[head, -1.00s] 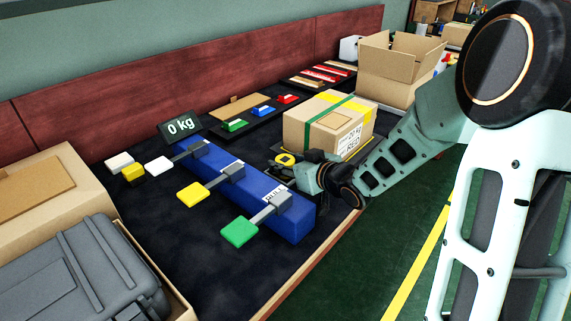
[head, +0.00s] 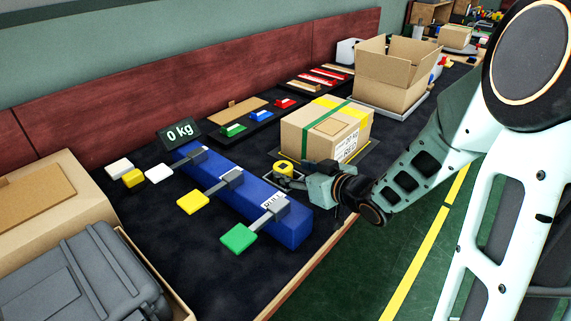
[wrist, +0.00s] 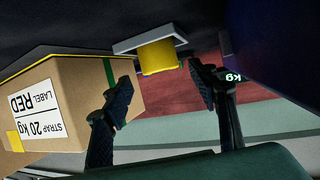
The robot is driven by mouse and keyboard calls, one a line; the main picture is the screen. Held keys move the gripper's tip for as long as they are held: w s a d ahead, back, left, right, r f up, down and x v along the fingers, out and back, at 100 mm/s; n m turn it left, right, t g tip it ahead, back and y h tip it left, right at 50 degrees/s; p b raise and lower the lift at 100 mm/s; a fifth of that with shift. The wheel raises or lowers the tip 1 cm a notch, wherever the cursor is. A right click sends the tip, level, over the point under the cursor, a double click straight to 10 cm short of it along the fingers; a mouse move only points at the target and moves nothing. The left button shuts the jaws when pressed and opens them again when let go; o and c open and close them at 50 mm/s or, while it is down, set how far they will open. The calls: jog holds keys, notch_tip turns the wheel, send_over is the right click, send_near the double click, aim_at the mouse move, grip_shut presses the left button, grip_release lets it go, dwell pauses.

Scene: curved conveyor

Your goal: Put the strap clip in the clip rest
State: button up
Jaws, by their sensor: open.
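A small yellow piece (head: 284,168), which looks like the strap clip, sits at a pale, thin-rimmed plate, apparently the clip rest, beside the strapped box. In the wrist view the yellow piece (wrist: 159,57) is against the pale grey plate (wrist: 148,40), partly hiding it. My gripper (head: 303,182) is just to the right of the piece in the head view. In the wrist view its two dark fingers (wrist: 160,80) are spread, with nothing held between them. The yellow piece lies beyond the fingertips. Exact seating in the rest is hard to tell.
The cardboard box (head: 325,132) with green and yellow straps stands close behind my gripper. A blue block (head: 285,222) with several sliding arms and coloured tabs lies to the left. An open carton (head: 393,75) is farther back. Dark table surface is clear in front.

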jog(key=p+v, duration=0.1)
jog(key=v, duration=0.5)
jog(key=shift+s+d+r+p, duration=0.1)
jog(key=shift+s+d+p, duration=0.1)
jog(key=shift+p, duration=0.15)
